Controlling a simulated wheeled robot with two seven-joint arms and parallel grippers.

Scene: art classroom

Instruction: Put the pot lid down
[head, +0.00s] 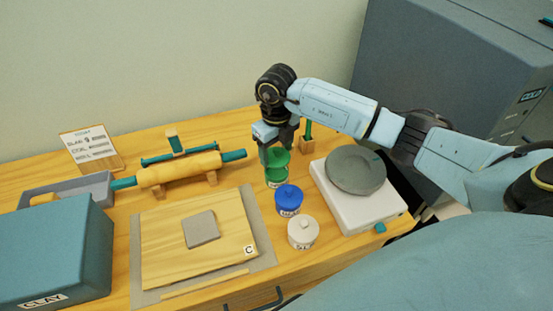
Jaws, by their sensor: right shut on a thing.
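My right gripper (274,149) reaches down over the green pot (276,181) and is shut on a green lid (279,158). The lid is at or just above the pot's mouth; I cannot tell whether it touches the rim. The fingers hide part of the lid. A blue pot (288,201) and a white pot (303,234) stand in a row in front of the green one, each with a knobbed lid on. My left gripper is not in view.
A white wheel unit with a grey round plate (356,169) stands to the right. A board with a clay slab (201,229) lies to the left. A rolling pin (178,170) rests on a stand behind it. A teal clay box (55,255) is at far left.

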